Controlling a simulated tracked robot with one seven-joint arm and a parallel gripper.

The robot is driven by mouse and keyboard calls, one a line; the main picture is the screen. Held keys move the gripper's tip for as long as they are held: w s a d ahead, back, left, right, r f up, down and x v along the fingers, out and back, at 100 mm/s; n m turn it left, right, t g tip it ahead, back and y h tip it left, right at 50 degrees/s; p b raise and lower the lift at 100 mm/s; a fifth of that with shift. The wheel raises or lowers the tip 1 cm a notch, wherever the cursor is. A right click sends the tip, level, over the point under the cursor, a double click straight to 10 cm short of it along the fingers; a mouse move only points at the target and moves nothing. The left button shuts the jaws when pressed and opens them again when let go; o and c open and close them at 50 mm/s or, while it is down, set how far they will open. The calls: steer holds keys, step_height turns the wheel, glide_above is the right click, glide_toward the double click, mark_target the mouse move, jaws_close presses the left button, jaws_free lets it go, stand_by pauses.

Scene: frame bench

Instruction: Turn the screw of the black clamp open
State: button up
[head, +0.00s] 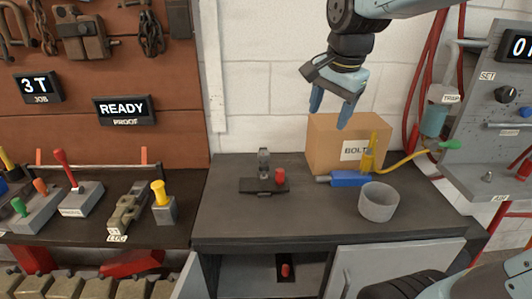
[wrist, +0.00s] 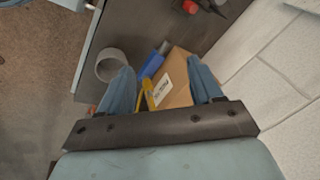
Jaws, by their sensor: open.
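A small black clamp-like fixture (head: 262,185) stands on the dark bench top, left of centre in the head view. It has a grey upright part and a red knob (head: 280,176) on its right side. I cannot tell whether the knob is the screw. Part of the fixture with a red knob (wrist: 190,6) also shows at the top edge of the wrist view. My gripper (head: 331,106) is open and empty, its blue fingers pointing down. It hangs high above the bench, up and to the right of the fixture, in front of the wall above the carton.
A red-knobbed item (head: 286,271) lies in the shelf below. The bench top's front left is clear.

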steer(key=w+a+f+m+g, duration=0.2)
steer(key=w+a+m, duration=0.4)
steer(key=w+m, duration=0.15)
steer(key=m+g, duration=0.1)
steer(key=m, duration=0.5)
glide_above(263, 152)
step_height(263, 152, down, 5)
step_height(263, 152, down, 13)
steer(key=shift+s+r, duration=0.1)
steer(key=shift+r, duration=0.05)
